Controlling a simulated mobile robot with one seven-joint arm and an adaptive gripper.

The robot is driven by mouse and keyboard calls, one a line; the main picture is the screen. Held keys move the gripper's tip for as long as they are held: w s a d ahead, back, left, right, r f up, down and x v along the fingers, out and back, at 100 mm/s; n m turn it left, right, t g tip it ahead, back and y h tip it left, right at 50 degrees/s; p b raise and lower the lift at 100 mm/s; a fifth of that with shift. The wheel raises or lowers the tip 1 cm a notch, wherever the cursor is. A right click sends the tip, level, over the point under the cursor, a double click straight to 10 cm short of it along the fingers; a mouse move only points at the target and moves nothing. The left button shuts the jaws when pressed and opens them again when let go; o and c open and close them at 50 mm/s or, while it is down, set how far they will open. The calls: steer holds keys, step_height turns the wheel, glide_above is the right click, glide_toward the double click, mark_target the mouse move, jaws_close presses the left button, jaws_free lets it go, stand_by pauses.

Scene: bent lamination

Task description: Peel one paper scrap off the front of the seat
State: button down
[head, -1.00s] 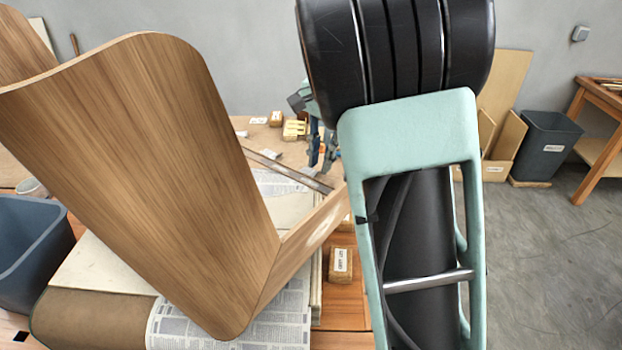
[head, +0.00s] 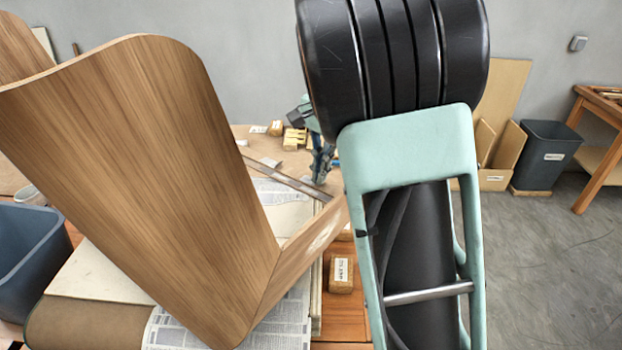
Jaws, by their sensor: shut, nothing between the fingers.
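The seat (head: 165,170) is a large bent sheet of brown wood. Its tall panel leans up at the left, and its shorter part runs back to the right from the bend. A pale patch (head: 322,238) shows on that shorter part; I cannot tell whether it is a paper scrap. My gripper (head: 320,176) is small and partly hidden behind my arm. It is shut and empty, beyond the seat's shorter part and above the bench. No paper is visible in it.
Newspaper (head: 270,325) lies under the seat. A metal bar (head: 285,178) lies behind it. A labelled wooden block (head: 341,275) sits right of the seat. A blue-grey bin (head: 25,245) stands at the left; a dark bin (head: 545,155) stands on the floor at the right.

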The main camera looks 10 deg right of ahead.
steer(key=shift+r+p, duration=0.4)
steer(key=shift+r, duration=0.05)
stand_by(0.4)
steer(key=shift+r+p, duration=2.8)
steer(key=shift+r, duration=0.2)
